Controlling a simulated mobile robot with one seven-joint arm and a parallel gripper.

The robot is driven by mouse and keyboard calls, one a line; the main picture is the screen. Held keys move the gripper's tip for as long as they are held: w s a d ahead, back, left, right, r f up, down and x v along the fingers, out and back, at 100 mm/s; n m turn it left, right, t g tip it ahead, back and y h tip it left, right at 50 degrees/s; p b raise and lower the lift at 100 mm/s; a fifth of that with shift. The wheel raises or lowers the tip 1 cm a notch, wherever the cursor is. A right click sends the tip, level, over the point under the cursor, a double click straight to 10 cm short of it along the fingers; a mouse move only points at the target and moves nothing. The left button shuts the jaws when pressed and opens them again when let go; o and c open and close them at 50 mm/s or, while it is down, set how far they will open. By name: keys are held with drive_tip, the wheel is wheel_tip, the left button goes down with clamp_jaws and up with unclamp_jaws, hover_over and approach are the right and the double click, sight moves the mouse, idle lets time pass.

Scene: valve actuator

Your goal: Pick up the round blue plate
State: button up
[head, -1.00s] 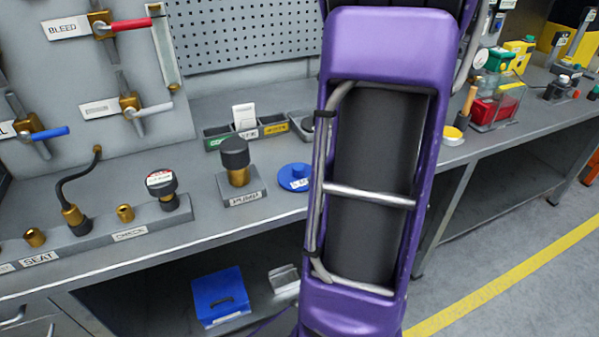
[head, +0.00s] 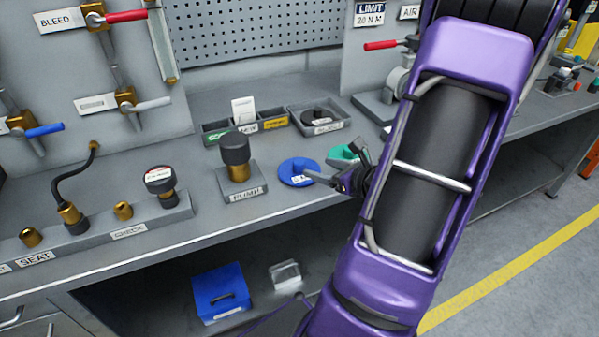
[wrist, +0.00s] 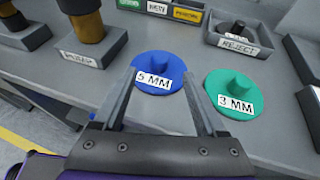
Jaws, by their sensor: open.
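The round blue plate (head: 295,172) lies flat on the grey bench near its front edge. In the wrist view the blue plate (wrist: 161,66) has a raised knob in its middle and a white "5 MM" label. My gripper (head: 322,180) is at the plate's right side in the head view. In the wrist view my gripper (wrist: 161,80) is open and its two fingers point at the plate, with tips close to its left and right sides. Nothing is between the fingers but the plate's near part with the label. I cannot tell whether the fingertips touch it.
A green "3 MM" plate (wrist: 231,93) lies just right of the blue one. A brass-and-black fitting on a block (head: 236,160) stands left of it. Behind are a reject tray (head: 320,120) and small labelled bins (head: 222,132). A blue box (head: 221,292) sits on the lower shelf.

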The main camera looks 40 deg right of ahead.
sight(303, 165)
drive_tip(key=x, duration=0.4)
drive_tip(key=shift+w+f, duration=0.2)
drive_tip(key=shift+w, duration=0.15)
drive_tip(key=shift+f+b+x, duration=0.15)
drive_tip(key=shift+b+x, duration=0.1)
drive_tip(key=shift+x, duration=1.1)
drive_tip(key=shift+f+b+x, duration=0.15)
drive_tip(key=shift+b+x, duration=0.05)
drive_tip(key=shift+x, duration=1.1)
drive_tip(key=shift+s, duration=0.15)
clamp_jaws()
